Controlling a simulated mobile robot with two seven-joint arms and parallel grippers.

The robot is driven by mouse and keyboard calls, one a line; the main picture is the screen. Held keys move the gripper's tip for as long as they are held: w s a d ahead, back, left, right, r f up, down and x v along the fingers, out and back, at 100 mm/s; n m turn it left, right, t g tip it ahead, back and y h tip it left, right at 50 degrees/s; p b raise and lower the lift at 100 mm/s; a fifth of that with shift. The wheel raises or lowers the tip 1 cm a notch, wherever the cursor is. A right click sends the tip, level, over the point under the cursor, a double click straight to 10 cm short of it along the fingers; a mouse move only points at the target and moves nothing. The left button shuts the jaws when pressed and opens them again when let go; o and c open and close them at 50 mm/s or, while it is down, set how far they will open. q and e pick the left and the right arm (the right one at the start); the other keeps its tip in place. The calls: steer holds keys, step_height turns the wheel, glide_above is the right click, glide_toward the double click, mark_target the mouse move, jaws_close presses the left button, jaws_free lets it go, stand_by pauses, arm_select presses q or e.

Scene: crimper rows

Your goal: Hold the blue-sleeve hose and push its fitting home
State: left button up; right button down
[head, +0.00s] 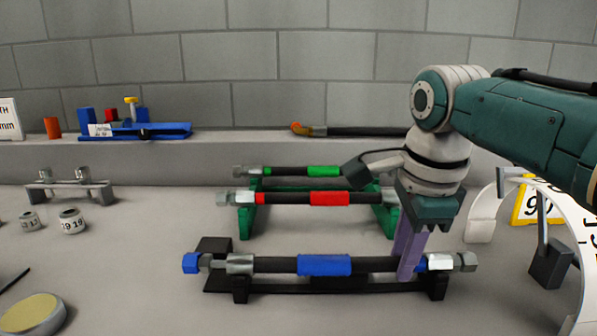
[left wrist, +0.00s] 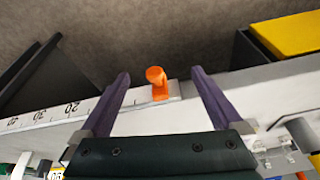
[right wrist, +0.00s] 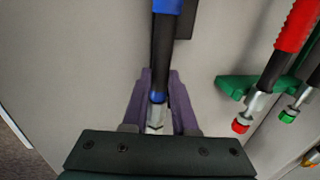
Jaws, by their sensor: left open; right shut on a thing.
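The blue-sleeve hose (head: 325,265) lies level on a low black rack (head: 340,288) at the front. A silver fitting (head: 240,264) with a blue end piece (head: 190,263) is at its left end; how deep it sits cannot be told. Another silver fitting (head: 440,262) with a blue band is at the right end. My right gripper (head: 408,274) is shut on the hose close to the right fitting; the right wrist view shows its purple fingers on both sides (right wrist: 158,100). My left gripper (left wrist: 160,76) is open and empty, outside the head view.
Red-sleeve (head: 325,198) and green-sleeve hoses (head: 325,171) lie on a green rack (head: 246,222) behind. A white arch (head: 483,222) stands at right. A grey stand (head: 100,190) and marked rings (head: 72,221) are at left. The left wrist view shows an orange piece (left wrist: 157,82) on a scale bar.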

steer(key=shift+s+d+f, duration=0.1)
steer(key=shift+d+f, duration=0.05)
steer(key=shift+f, duration=0.45)
stand_by(0.4)
steer(key=c, duration=1.1)
jaws_free()
steer(key=o, duration=0.5)
steer(key=shift+r, duration=0.2)
steer(key=o, duration=0.6)
steer(key=shift+c, duration=0.2)
steer(key=v, duration=1.2)
steer(key=shift+c, duration=0.4)
